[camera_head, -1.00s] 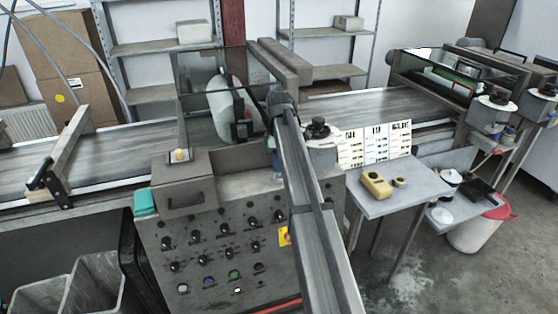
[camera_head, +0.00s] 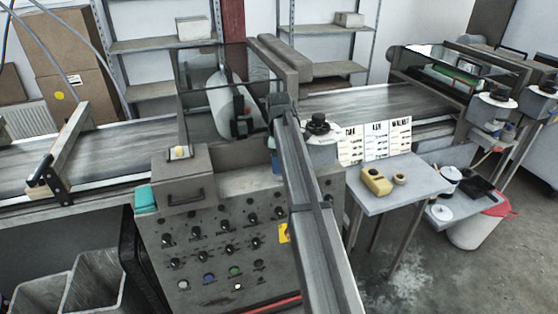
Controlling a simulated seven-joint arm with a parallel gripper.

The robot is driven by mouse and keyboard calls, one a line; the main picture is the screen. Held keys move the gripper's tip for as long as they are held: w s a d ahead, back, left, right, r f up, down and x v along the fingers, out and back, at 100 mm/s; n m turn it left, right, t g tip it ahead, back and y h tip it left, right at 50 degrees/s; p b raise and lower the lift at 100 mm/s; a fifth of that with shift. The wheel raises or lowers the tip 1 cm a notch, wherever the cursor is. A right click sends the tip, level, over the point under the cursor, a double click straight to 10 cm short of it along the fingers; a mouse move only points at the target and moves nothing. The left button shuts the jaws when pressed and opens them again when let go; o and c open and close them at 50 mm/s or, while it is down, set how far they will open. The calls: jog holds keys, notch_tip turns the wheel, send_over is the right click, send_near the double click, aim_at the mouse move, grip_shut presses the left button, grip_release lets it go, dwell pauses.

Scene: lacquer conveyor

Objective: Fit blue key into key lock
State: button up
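My arm rises from the bottom right of centre and ends in a dark joint (camera_head: 279,108) in front of the machine. The gripper's fingertips are not visible, and the arm covers the area behind it. The grey control panel (camera_head: 196,226) carries several black knobs and coloured buttons. I cannot make out a key lock on it. A yellow label (camera_head: 284,233) shows at its right side, partly beside my arm. A small blue piece (camera_head: 276,163) shows just left of my arm above the panel. I cannot tell whether it is the blue key or another part.
A conveyor (camera_head: 110,150) runs behind the panel, with a clear guard and a white roller (camera_head: 219,100). A small side table (camera_head: 421,178) at right holds a yellow device (camera_head: 376,181) and a tape roll (camera_head: 399,178). Grey bins (camera_head: 95,285) stand at lower left.

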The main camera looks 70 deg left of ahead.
jog(key=shift+o, duration=0.5)
jog(key=shift+f, duration=0.15)
notch_tip(320, 180, up, 14)
dwell(0.7)
